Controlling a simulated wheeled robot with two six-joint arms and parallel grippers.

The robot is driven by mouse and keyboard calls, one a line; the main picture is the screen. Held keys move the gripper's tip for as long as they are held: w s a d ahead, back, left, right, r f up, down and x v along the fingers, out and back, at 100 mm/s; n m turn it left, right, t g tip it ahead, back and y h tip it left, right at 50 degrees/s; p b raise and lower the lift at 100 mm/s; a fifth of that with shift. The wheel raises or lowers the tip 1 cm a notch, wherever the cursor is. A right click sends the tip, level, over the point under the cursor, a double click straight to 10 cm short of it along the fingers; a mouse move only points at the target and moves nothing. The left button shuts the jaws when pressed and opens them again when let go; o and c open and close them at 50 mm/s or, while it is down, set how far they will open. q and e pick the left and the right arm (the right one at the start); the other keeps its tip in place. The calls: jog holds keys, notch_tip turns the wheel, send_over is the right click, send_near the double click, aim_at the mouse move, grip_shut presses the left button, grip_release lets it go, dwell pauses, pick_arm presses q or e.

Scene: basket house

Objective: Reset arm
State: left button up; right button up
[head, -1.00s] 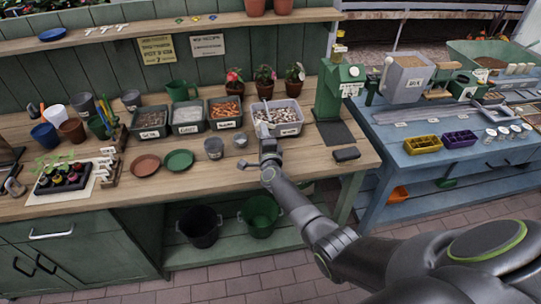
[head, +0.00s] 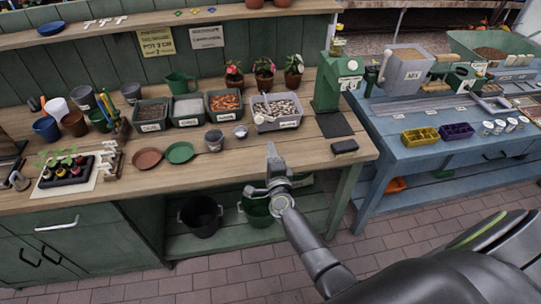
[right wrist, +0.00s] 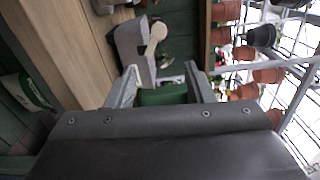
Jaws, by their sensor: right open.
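My right gripper (head: 262,172) is open and empty in front of the workbench's front edge, with its arm coming in from the lower right. In the right wrist view, its two fingers (right wrist: 162,82) stand apart, with nothing seen held between them. A grey bin of pale pieces (head: 277,122) stands on the bench beyond the gripper, apart from it. My left gripper is not in view.
The wooden workbench (head: 225,175) holds bins, pots, saucers and a seedling tray (head: 68,172). A green press-like stand (head: 328,85) is at its right end. A blue table (head: 430,150) stands to the right. Buckets (head: 200,215) sit below; brick floor in front is clear.

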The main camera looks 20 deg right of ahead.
jog(key=shift+f, duration=0.1)
dwell(0.5)
jog(key=s+f+n+g+y+b, duration=0.25)
jog(key=s+f+n, duration=0.5)
jog(key=f, duration=0.75)
jog(key=s+f+n+g+y+b, duration=0.1)
jog(key=s+f+n+g+b, duration=0.25)
jog(key=s+f, duration=0.95)
jog(key=s+d+f+n+g+b, duration=0.1)
jog(key=s+f+n+g, duration=0.2)
jog(key=s+f, duration=0.4)
jog(key=s+d+f+n+g+b, duration=0.1)
jog(key=s+f, duration=0.6)
jog(key=s, duration=0.8)
jog(key=s+d+f+n+g+b, duration=0.1)
jog(key=s+d+f+n+g, duration=0.1)
jog(key=s+f+n+g, duration=0.4)
jog(key=s+f, duration=0.2)
jog(key=s, duration=0.2)
jog(key=shift+s+d, duration=0.2)
jog(key=shift+s, duration=0.2)
